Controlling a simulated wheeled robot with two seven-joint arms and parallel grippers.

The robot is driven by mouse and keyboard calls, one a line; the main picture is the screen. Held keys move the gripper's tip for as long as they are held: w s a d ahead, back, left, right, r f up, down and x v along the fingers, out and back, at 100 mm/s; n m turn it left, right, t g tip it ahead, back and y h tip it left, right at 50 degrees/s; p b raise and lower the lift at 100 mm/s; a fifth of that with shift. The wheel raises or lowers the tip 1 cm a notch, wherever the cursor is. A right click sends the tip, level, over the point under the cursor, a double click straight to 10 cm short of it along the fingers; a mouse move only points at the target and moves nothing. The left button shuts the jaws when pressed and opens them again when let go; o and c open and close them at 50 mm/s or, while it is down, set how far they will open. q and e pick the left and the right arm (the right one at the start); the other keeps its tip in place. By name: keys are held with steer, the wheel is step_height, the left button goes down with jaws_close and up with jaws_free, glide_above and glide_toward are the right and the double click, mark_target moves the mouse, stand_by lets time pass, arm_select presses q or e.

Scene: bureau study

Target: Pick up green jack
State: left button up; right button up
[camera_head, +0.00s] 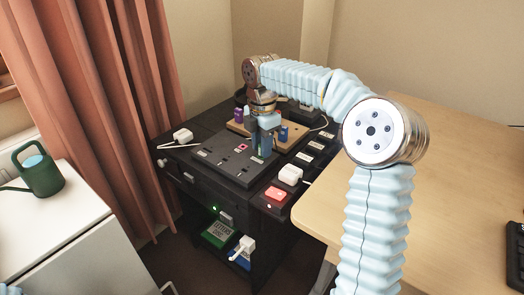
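My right gripper (263,152) points down over the black panel on the dark cabinet, at the front edge of the wooden jack block (292,145). A dark green piece, likely the green jack (256,140), shows at its fingers and is mostly hidden by them. I cannot tell whether the fingers are closed on it. A blue jack (283,132) stands on the block just right of the gripper. A purple jack (238,115) stands to its left. My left gripper is not in view.
The black panel (218,158) has several slots. A wooden desk (450,150) is right; a green watering can (40,172) stands on a white cabinet left.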

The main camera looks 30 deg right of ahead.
jaws_close()
steer(key=shift+r, duration=0.1)
steer(key=shift+r, duration=0.2)
step_height(320, 180, up, 2)
steer(key=shift+r, duration=0.2)
steer(key=s+a+r, duration=0.5)
steer(key=s+r, duration=0.5)
steer(key=s, duration=0.3)
steer(key=shift+a+b, duration=0.2)
steer(key=shift+b, duration=0.2)
